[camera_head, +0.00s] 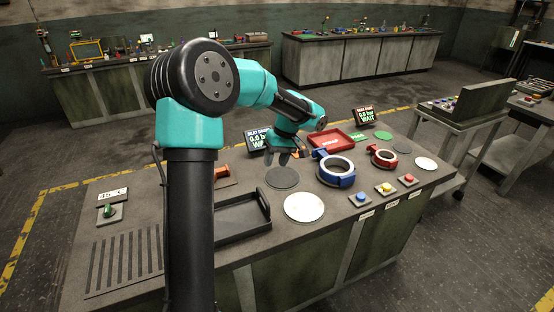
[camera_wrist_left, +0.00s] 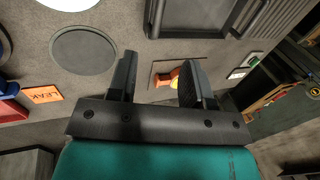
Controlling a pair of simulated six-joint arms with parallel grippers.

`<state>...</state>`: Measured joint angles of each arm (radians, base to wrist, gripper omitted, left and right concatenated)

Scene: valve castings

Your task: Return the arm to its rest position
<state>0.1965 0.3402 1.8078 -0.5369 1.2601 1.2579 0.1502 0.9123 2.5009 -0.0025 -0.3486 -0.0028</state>
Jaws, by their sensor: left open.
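My left arm, teal and black, rises in front of the bench (camera_head: 205,278) in the head view and reaches over toward its far side. My left gripper (camera_head: 283,158) hangs fingers down above the far part of the bench, behind the dark round disc (camera_head: 282,178). The wrist view shows the gripper (camera_wrist_left: 158,78) open, with nothing held between its fingers. An orange and yellow piece (camera_wrist_left: 174,80) on a brown pad shows beyond the gap, next to one finger. My right gripper is not in view.
A blue ring casting (camera_head: 337,180) and a smaller red one (camera_head: 383,162) stand right of the gripper. A red tray (camera_head: 330,139) lies behind. A black tray (camera_head: 240,222) and white disc (camera_head: 304,207) are nearer. Display screens (camera_head: 257,140) stand at the back edge.

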